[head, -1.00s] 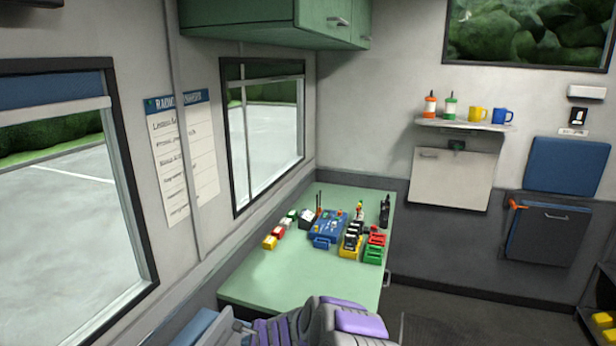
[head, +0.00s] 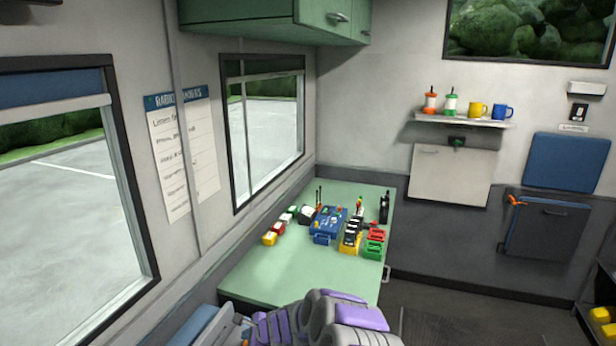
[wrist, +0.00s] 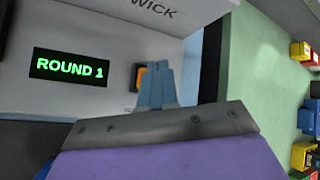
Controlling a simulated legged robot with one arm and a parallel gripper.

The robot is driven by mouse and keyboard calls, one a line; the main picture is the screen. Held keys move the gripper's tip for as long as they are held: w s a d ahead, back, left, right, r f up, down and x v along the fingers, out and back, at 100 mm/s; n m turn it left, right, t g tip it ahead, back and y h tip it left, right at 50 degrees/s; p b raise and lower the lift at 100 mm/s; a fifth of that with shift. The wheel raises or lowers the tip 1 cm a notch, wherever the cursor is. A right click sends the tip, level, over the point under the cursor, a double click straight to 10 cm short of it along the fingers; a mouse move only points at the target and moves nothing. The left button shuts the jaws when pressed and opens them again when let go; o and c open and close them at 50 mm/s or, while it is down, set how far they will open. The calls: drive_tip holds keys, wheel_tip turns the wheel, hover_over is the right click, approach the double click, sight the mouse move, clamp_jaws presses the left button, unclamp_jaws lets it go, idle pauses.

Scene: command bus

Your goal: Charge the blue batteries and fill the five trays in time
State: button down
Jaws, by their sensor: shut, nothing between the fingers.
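A green-topped table (head: 285,268) stands by the left wall below the window. On it is a blue unit (head: 328,222), with a yellow tray (head: 349,248), a green tray (head: 373,249) and a red tray (head: 376,236) to its right. Dark upright items stand in the yellow tray. Small red, white and yellow blocks lie to the left of the blue unit. I cannot pick out blue batteries at this size. My gripper (wrist: 158,82) shows in the wrist view, shut and empty, apart from the table items at the right edge.
In the wrist view a dark display (wrist: 70,66) reads "ROUND 1", with an orange item beside it. The front of the tabletop is clear. A shelf (head: 465,122) with bottles and mugs hangs on the far wall. Yellow items sit on a rack at lower right.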

wheel_tip(320, 180, up, 6)
drive_tip(key=p, duration=0.4)
drive_tip(key=shift+p, duration=0.35)
drive_tip(key=shift+s+f, duration=0.1)
idle(0.5)
